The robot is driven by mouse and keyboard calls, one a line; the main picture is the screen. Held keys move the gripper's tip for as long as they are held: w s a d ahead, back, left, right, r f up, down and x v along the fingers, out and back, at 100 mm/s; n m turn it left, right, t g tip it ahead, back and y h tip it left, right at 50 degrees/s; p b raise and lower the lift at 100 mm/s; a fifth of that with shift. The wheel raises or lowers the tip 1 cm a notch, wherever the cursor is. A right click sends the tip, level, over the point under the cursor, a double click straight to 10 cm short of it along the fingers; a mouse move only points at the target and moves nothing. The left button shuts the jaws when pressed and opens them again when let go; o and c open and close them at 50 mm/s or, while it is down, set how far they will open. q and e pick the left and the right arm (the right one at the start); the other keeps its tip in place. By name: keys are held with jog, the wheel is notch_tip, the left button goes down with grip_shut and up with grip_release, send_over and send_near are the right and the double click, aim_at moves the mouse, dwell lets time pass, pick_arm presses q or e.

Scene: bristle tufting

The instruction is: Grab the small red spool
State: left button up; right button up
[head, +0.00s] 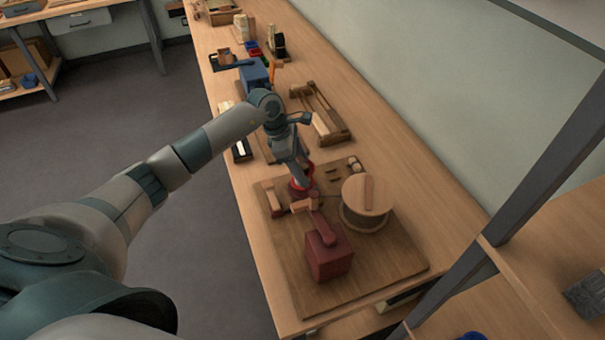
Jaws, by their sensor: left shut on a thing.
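The small red spool (301,190) shows as a red round shape at the far left part of the wooden board (375,279). My left gripper (299,179) reaches down over it from above and is shut on it. The fingers hide part of the spool, and I cannot tell whether it touches the board. My right gripper is not in view.
A dark red block with an arm (329,256) and a large wooden spool (366,203) stand on the board close by. A wooden frame (320,112), a blue block (254,76) and small bins lie farther along the bench. A dark post (520,185) stands at the right.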

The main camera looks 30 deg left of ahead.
pick_arm(q)
notch_tip(320, 180, up, 7)
jog(key=b, duration=0.2)
jog(key=shift+r+b, duration=0.2)
jog(key=shift+b, duration=0.15)
jog(key=shift+r, duration=0.35)
jog(key=shift+s, duration=0.1)
